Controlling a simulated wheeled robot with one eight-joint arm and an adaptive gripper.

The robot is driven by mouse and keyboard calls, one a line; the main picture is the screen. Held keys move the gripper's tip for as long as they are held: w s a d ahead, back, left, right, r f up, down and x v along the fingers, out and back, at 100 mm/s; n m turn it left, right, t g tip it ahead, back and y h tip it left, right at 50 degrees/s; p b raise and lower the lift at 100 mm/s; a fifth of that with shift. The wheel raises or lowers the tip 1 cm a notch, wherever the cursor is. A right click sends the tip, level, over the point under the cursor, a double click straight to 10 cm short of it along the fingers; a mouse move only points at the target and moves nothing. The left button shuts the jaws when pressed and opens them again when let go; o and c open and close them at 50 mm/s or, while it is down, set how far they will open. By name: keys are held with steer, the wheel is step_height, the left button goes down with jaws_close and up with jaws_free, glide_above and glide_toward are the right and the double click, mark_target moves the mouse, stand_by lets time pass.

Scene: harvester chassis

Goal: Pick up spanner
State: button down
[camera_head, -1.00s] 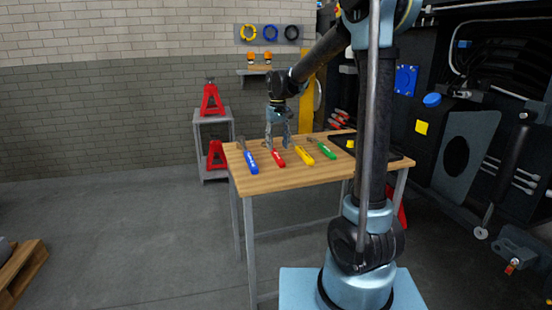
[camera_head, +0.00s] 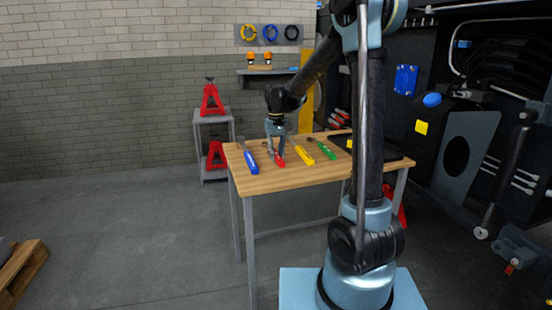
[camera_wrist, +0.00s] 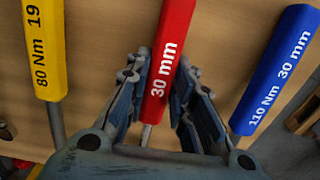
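Several spanners with coloured handles lie on the wooden table (camera_head: 290,178). The red-handled spanner (camera_wrist: 168,60), marked 30 mm, is in the middle of the wrist view; its handle also shows in the head view (camera_head: 281,161). My gripper (camera_wrist: 166,62) is low over it, with one finger on each side of the red handle. The fingers look open, with narrow gaps to the handle; contact is unclear. In the head view my gripper (camera_head: 276,156) hides part of this spanner. The blue-handled spanner (camera_wrist: 272,70) and yellow-handled spanner (camera_wrist: 45,45) lie on either side.
A green-handled spanner (camera_head: 327,152) lies farther right on the table. A dark tray (camera_head: 375,151) is at the table's right end. Red jack stands (camera_head: 211,101) stand on a grey rack at the back left. The table's front strip is clear.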

steer(key=shift+r, duration=0.1)
step_height(320, 180, up, 10)
stand_by(0.8)
stand_by(0.4)
